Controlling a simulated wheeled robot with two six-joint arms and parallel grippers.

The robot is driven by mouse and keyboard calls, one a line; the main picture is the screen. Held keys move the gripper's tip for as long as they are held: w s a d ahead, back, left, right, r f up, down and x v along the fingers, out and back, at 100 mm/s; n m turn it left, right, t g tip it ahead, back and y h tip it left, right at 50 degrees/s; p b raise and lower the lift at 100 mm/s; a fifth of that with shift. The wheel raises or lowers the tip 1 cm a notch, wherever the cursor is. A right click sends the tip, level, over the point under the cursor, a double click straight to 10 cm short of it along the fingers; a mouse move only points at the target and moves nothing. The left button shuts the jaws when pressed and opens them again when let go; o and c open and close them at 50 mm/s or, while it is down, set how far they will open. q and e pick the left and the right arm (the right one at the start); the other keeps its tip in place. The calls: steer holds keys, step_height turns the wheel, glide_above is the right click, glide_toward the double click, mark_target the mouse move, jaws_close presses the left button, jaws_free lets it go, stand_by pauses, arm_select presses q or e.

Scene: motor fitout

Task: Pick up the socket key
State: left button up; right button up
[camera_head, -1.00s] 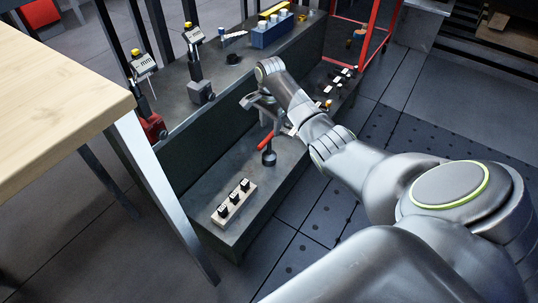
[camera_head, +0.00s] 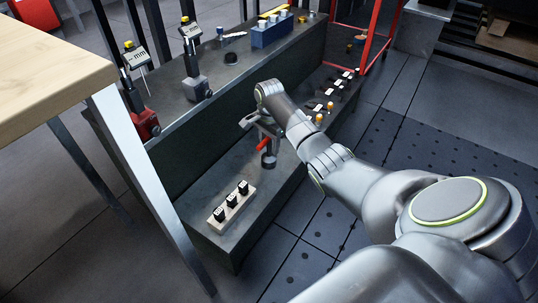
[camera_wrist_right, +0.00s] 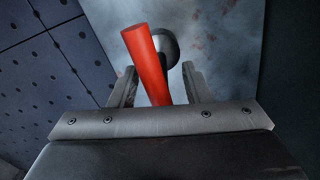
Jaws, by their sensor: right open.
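The socket key shows a red handle (camera_head: 263,145) and a dark round end (camera_head: 268,161) on the lower shelf in the head view. In the right wrist view its red handle (camera_wrist_right: 147,62) slants between the fingers, with the dark round part (camera_wrist_right: 167,48) behind it. My right gripper (camera_wrist_right: 158,85) is open, with one finger on each side of the red handle. In the head view my right gripper (camera_head: 256,130) is over the handle and hides part of it. Contact with the handle cannot be told. My left gripper is not in view.
A pale block with black pieces (camera_head: 231,208) lies on the lower shelf, nearer the camera. Several small parts (camera_head: 330,92) lie further along it. The upper shelf holds a blue bin (camera_head: 272,32) and gauges on stands (camera_head: 194,70). A wooden table (camera_head: 50,70) is at left.

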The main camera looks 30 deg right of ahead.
steer(key=shift+r, duration=0.1)
steer(key=shift+c, duration=0.3)
jaws_close()
